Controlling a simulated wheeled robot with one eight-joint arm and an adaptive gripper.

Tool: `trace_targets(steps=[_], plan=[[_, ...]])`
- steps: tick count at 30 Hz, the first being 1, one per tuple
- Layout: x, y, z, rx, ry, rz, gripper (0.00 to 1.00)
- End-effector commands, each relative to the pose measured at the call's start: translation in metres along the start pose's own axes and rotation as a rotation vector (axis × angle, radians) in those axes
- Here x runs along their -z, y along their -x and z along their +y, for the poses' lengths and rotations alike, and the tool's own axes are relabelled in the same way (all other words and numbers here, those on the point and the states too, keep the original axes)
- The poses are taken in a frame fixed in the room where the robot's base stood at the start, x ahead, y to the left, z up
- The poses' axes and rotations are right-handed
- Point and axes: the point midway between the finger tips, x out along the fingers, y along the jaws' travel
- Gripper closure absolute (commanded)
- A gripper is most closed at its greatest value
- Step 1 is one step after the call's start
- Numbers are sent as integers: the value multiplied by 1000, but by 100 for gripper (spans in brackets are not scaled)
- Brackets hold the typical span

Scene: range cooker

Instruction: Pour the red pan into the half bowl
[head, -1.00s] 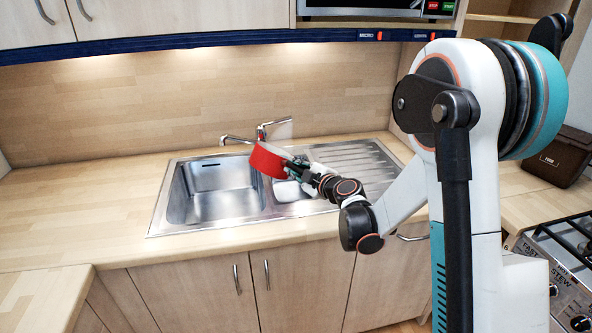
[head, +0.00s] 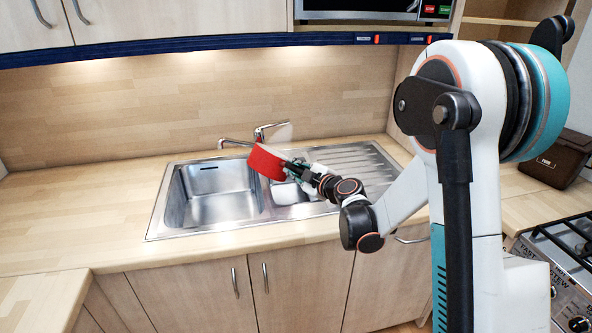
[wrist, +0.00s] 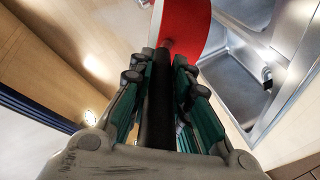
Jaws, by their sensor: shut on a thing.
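The red pan (head: 266,163) is held up over the sink, tilted steeply on its side. Its red outside also shows in the wrist view (wrist: 186,22). My gripper (head: 292,170) is shut on the pan's dark handle, which runs between the fingers in the wrist view (wrist: 160,95). The half bowl (head: 290,193) appears to be the small middle basin of the steel sink, just below the pan and gripper and partly hidden by them. The inside of the pan and anything in it cannot be seen.
The large sink basin (head: 212,192) is empty, left of the half bowl. The ribbed drainer (head: 362,162) lies to the right. The tap (head: 240,143) stands close behind the pan. The wooden counter (head: 95,212) at left is clear. A stove (head: 565,270) is at far right.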

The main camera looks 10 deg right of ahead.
Motion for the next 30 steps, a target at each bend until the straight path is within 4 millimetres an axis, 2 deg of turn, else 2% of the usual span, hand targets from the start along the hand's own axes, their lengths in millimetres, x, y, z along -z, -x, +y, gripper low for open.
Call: trace_targets(steps=[30], plan=[[-3, 1, 13, 17, -123, 15, 100]])
